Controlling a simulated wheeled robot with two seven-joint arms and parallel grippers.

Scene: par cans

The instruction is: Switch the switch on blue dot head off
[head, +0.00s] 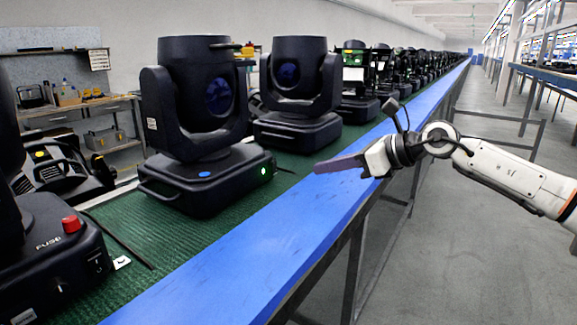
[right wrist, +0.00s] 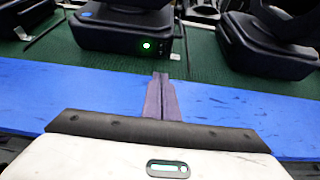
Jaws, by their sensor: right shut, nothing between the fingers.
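The blue dot head is a black moving-head light (head: 195,110) standing upright on the green mat, with a blue dot (head: 204,174) on its base. A green light (head: 263,170) glows on the base's side face. In the right wrist view the base (right wrist: 110,38) is ahead, with the green light (right wrist: 146,45) lit. The switch itself is too small to make out. My right gripper (head: 318,167) is shut and empty, pointing at that side from over the blue table edge, apart from the base. In the right wrist view its fingertips (right wrist: 161,76) lie below the base, right of the light. My left gripper is not in view.
Another head (head: 300,95) stands behind to the right, and more line the table beyond. The blue edge strip (head: 240,285) is clear. A workbench stands behind left.

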